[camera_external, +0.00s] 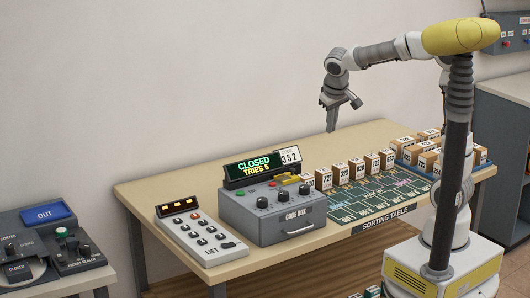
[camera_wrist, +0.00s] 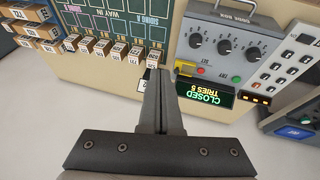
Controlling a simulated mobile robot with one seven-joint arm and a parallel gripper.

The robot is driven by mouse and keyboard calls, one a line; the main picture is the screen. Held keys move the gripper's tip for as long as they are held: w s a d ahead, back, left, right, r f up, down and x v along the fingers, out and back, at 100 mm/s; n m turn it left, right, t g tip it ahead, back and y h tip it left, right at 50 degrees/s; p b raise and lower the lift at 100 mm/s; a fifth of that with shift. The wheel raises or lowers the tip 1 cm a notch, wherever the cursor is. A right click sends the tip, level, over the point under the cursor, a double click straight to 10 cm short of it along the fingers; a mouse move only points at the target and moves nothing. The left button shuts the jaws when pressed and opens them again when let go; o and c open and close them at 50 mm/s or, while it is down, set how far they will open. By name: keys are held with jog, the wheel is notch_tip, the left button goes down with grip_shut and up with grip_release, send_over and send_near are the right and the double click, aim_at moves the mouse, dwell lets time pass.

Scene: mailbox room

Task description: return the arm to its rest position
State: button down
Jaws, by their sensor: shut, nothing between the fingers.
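My gripper (camera_external: 331,123) hangs from my bent arm, pointing down, above the back part of the sorting table (camera_external: 146,194). In the wrist view its two fingers (camera_wrist: 158,108) lie together with nothing between them. The gripper appears apart from the table and everything on it. The arm is raised and reaches left from my column in the external view. The grey code box (camera_external: 268,216) stands left of and below the gripper, with a display (camera_external: 255,168) reading "CLOSED TRIES 5". The code box also shows in the wrist view (camera_wrist: 205,20).
Several numbered boxes (camera_external: 340,174) stand in a row behind a green grid mat (camera_external: 362,203); more sit in a blue tray at right. A white keypad (camera_external: 201,236) stands left of the code box. The air around the arm looks clear.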

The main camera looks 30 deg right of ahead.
jog(key=s+d+y, duration=0.1)
jog(key=s+d, duration=0.2)
jog(key=s, duration=0.6)
jog(key=s+d+t+y, duration=0.1)
jog(key=s+d, duration=0.2)
jog(key=s, duration=0.7)
jog(key=shift+s+d+f+y, duration=0.2)
jog(key=shift+s+d+y, duration=0.05)
jog(key=shift+s+y, duration=0.05)
jog(key=c, duration=1.6)
grip_release()
